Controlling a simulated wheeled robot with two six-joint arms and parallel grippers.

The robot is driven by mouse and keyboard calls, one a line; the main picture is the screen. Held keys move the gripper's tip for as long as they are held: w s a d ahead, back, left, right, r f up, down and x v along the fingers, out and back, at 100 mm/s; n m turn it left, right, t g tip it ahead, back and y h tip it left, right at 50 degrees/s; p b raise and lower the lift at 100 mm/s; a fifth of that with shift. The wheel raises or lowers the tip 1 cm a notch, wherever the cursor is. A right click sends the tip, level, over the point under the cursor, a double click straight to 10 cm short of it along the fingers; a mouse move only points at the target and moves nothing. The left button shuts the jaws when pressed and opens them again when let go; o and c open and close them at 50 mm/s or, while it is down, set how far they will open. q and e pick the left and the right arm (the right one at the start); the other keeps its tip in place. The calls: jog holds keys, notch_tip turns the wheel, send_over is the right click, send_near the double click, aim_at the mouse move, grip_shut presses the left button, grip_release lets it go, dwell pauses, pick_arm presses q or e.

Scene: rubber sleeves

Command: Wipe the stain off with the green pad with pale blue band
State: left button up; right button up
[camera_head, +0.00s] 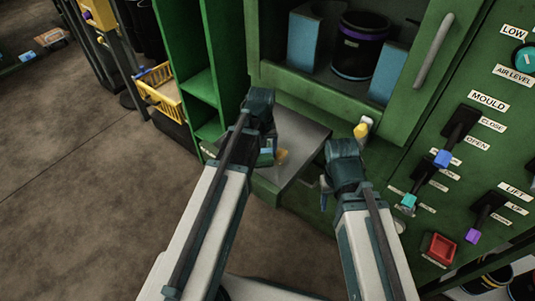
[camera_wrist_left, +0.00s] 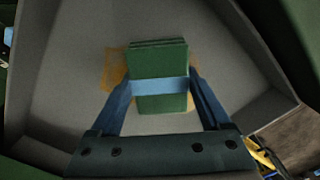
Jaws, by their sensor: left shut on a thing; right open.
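The green pad with a pale blue band (camera_wrist_left: 160,105) is held between the two fingers of my left gripper (camera_wrist_left: 160,88) in the left wrist view. In the head view the pad (camera_head: 266,157) shows small below the left gripper (camera_head: 264,150). A yellow-orange stain (camera_wrist_left: 115,70) lies on the grey tray surface (camera_wrist_left: 70,80), partly hidden under the pad. The stain (camera_head: 282,155) also shows just right of the pad in the head view. Whether the pad touches the surface is hard to tell. My right gripper (camera_head: 326,190) is open and empty, right of the tray.
A green cabinet (camera_head: 340,105) with a dark bucket (camera_head: 360,45) and blue boxes stands behind the tray. A control panel with levers (camera_head: 460,125) is at right. A yellow basket (camera_head: 160,92) is at left. Open floor (camera_head: 80,190) lies at left.

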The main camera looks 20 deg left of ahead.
pick_arm(q)
jog(key=shift+w+a, duration=0.1)
jog(key=shift+a, duration=0.2)
jog(key=shift+w+a, duration=0.35)
jog(key=shift+a, duration=0.5)
jog(key=shift+w+a, duration=0.35)
jog(key=shift+a, duration=0.5)
jog(key=shift+w+d, duration=0.25)
jog(key=shift+w, duration=0.25)
jog(key=shift+w+d, duration=0.2)
jog(key=shift+w, duration=0.25)
jog(key=shift+s+d, duration=0.45)
jog(key=shift+d, duration=0.5)
jog(key=shift+s+d, duration=0.3)
jog(key=shift+d, duration=0.55)
jog(key=shift+s+d+f, duration=0.1)
jog(key=shift+s+d, duration=0.25)
jog(key=shift+d, duration=0.5)
jog(key=shift+s+d+f, duration=0.1)
jog(key=shift+s+d, duration=0.25)
jog(key=shift+d, duration=0.45)
jog(key=shift+r, duration=0.15)
